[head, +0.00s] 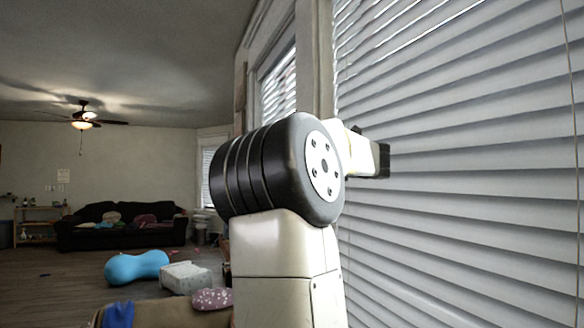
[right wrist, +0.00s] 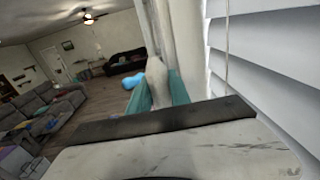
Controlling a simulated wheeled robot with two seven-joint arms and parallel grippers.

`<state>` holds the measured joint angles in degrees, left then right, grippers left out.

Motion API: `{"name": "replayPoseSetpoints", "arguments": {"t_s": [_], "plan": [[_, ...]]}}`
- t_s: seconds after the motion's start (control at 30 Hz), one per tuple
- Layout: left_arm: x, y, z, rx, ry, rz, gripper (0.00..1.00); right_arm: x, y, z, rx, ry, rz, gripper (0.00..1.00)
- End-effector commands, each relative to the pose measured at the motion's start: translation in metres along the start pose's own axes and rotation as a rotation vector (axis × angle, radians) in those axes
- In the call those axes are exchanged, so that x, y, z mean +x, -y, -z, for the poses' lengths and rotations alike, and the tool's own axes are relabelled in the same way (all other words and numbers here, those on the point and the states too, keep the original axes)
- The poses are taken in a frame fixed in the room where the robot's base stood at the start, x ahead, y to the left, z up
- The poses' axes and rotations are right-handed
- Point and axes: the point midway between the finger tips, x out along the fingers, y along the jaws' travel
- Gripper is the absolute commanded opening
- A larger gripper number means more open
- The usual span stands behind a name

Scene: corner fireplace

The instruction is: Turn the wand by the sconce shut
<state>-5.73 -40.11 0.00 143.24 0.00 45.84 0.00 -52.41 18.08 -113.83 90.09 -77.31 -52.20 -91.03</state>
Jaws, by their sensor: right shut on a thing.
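My right gripper (right wrist: 158,90) shows in the right wrist view with its two teal fingers shut on a pale, narrow upright thing (right wrist: 156,76). It appears to be the wand, though it is blurred and its ends cannot be made out. It stands in front of a pale window frame post. In the head view my right arm rises in the middle and its wrist hides the fingers and what they hold. The sconce cannot be made out in either view. My left gripper is in neither view.
Large slatted blinds (head: 450,190) fill the right side, close to my wrist. A thin cord (head: 575,130) hangs over them. A farther window (head: 279,85) also has blinds. A dark sofa (head: 120,236), a blue cushion (head: 136,267) and open floor lie far left.

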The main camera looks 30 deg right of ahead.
Motion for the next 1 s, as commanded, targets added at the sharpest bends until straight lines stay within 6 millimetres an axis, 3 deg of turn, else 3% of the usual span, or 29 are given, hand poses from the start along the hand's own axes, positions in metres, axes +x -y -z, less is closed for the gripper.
{"name": "replayPoseSetpoints", "arguments": {"t_s": [0.1,0.13,0.23,0.67,1.0], "plan": [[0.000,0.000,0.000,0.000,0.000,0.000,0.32,0.000,0.000,-0.002,0.000,0.003,0.001,0.00],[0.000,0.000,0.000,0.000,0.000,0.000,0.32,0.000,0.000,-0.002,0.000,0.004,0.001,0.28],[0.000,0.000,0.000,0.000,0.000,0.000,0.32,0.000,0.000,-0.001,0.000,0.003,0.001,0.45],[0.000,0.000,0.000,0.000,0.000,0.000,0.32,-0.006,0.000,0.000,0.000,-0.001,0.002,0.45],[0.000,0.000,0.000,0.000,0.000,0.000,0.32,-0.054,-0.001,0.000,-0.001,0.001,0.004,0.45]]}}
